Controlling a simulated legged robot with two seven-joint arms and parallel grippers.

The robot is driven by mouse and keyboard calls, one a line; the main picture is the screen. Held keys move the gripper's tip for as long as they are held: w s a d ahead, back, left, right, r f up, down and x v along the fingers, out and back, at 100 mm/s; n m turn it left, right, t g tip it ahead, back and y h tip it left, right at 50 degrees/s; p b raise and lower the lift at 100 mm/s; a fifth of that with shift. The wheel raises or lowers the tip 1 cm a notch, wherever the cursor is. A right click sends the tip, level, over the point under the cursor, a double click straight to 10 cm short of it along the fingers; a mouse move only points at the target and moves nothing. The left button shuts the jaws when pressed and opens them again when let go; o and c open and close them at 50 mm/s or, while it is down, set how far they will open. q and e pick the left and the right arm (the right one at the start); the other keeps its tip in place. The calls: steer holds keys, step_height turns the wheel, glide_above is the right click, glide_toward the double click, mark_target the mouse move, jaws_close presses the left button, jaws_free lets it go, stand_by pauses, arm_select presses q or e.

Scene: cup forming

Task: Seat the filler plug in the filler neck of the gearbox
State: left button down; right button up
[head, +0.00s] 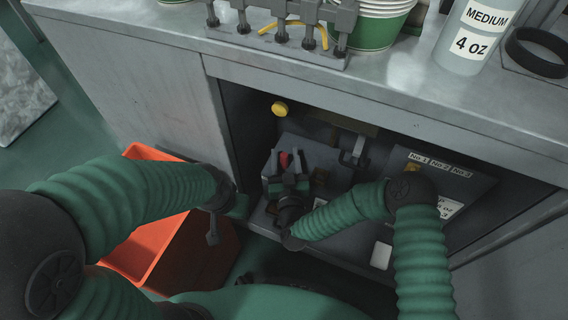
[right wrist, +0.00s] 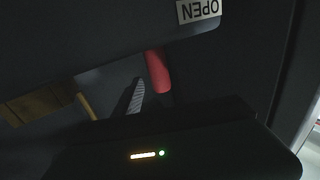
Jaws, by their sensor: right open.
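My right gripper (head: 285,168) is open inside the dark bay under the counter, over a dark grey housing that may be the gearbox (head: 262,218). A small red part (head: 284,159) shows by its fingertips. In the right wrist view the red part (right wrist: 157,72) is a rounded red cylinder beside a ridged finger pad (right wrist: 135,98); I cannot tell whether they touch, or whether this is the filler plug. The filler neck cannot be made out. My left gripper (head: 222,222) hangs by the orange bin, and its jaw opening is unclear.
The orange bin (head: 150,250) stands on the floor at left. The counter's front edge (head: 330,90) overhangs the bay. A yellow knob (head: 280,108) sits at the bay's upper left. A labelled panel (head: 440,180) is at right. An upside-down OPEN label (right wrist: 199,10) shows in the wrist view.

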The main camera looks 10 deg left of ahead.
mark_target(284, 153)
steer(key=w, duration=0.1)
steer(key=w+a+f+b, duration=0.1)
steer(key=shift+w+a, duration=0.1)
steer(key=shift+w, duration=0.3)
steer(key=shift+w+a+r, duration=0.1)
steer(key=shift+w+r, duration=0.05)
steer(key=shift+w, duration=0.05)
steer(key=shift+r, duration=0.15)
jaws_close()
